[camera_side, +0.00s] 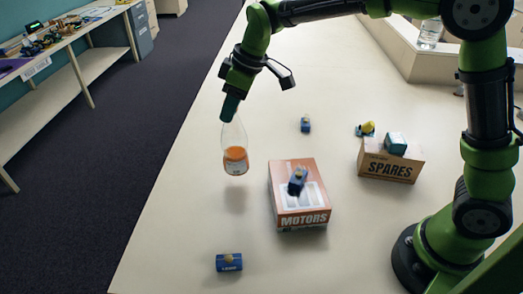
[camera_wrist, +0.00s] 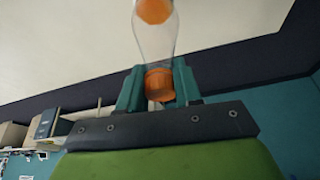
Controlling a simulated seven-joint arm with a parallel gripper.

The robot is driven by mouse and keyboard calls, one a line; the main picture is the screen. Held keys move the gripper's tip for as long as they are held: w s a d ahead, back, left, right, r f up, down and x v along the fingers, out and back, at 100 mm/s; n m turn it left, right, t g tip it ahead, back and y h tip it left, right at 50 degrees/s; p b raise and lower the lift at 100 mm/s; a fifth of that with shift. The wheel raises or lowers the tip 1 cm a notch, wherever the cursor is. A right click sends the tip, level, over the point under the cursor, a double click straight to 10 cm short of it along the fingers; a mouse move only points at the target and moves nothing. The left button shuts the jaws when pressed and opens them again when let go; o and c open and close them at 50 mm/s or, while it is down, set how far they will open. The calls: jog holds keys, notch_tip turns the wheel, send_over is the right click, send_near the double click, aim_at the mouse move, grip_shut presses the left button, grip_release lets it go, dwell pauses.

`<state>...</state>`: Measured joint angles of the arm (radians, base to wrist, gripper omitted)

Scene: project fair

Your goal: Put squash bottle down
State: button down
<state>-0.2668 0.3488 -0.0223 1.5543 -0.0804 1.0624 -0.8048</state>
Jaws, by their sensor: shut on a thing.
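The squash bottle (camera_side: 235,160) is clear, with orange liquid low inside and a label near its base. It hangs upright from my gripper (camera_side: 231,105), with a shadow on the table below it, so it looks held above the surface. In the wrist view my gripper (camera_wrist: 159,85) has its teal fingers on both sides of the bottle's neck, by the orange cap. The bottle (camera_wrist: 155,38) runs up out of that view, so its base is cut off there. The white table (camera_side: 180,215) lies under it.
A MOTORS box (camera_side: 305,219) with a blue item on top stands right of the bottle. A SPARES box (camera_side: 390,168) is farther right. Small blue parts lie behind (camera_side: 305,125) and in front (camera_side: 229,262). The table's left edge is near; bare table lies between.

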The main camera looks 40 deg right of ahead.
jog(key=w+d+r+m+t+h, duration=0.15)
jog(key=w+d+r+m, duration=0.35)
jog(key=w+d, duration=0.5)
notch_tip(320, 180, down, 10)
jog(key=shift+a+r, duration=0.2)
jog(key=shift+a, duration=0.05)
jog(key=shift+f+g, duration=0.1)
jog(key=shift+g, duration=0.15)
jog(key=c, duration=0.8)
grip_release()
jog(key=shift+f, duration=0.1)
